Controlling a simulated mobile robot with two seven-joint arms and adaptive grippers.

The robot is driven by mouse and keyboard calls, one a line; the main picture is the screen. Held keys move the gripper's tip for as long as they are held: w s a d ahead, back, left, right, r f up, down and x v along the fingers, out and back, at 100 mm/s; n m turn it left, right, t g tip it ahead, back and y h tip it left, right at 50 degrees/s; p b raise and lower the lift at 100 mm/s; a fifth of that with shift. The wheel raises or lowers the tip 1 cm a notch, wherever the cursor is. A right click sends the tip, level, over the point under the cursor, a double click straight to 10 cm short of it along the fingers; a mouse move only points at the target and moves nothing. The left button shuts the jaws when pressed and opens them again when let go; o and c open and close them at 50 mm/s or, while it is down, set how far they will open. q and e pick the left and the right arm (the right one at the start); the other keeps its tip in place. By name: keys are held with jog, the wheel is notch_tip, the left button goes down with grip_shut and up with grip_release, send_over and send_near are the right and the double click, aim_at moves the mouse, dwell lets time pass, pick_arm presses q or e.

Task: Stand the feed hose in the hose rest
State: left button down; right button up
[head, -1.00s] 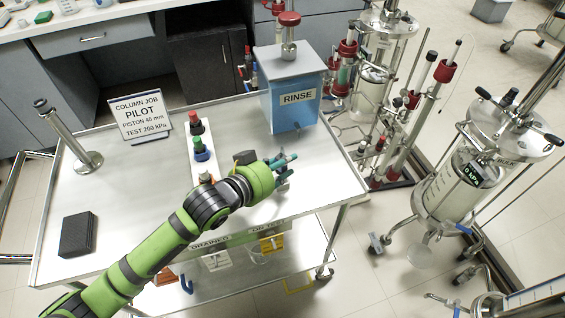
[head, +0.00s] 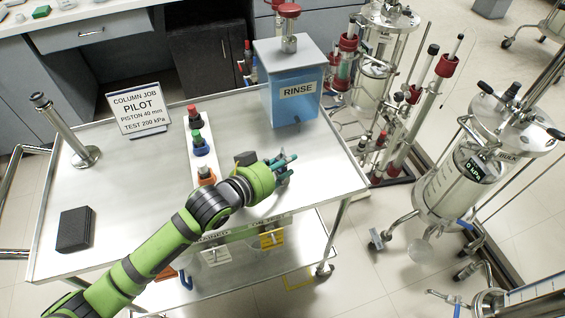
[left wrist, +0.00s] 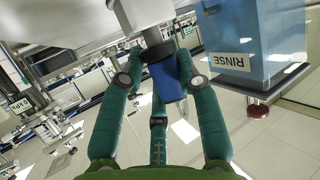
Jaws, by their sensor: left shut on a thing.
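My left gripper (head: 284,166) is above the right half of the steel cart, in front of the rinse box. In the left wrist view its green fingers (left wrist: 165,90) are closed around a blue piece (left wrist: 168,82) with a dark collar and a grey cylinder above it. I cannot tell whether this piece is the feed hose; no hose run shows clearly. A tilted steel tube on a round foot (head: 66,128) stands at the cart's left end, empty-looking and apart from my gripper. It may be the hose rest. My right gripper is not in view.
The cart top (head: 140,170) carries a sign (head: 138,110), a black block (head: 75,229), a white strip with coloured knobs (head: 212,158) and the blue rinse box (head: 294,104). Its left middle is clear. Glass columns (head: 460,180) stand on the floor to the right.

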pick_arm(q)
jog(key=shift+f, duration=0.25)
jog(key=c, duration=0.8)
grip_release()
jog(key=v, duration=1.2)
jog(key=shift+s, duration=0.1)
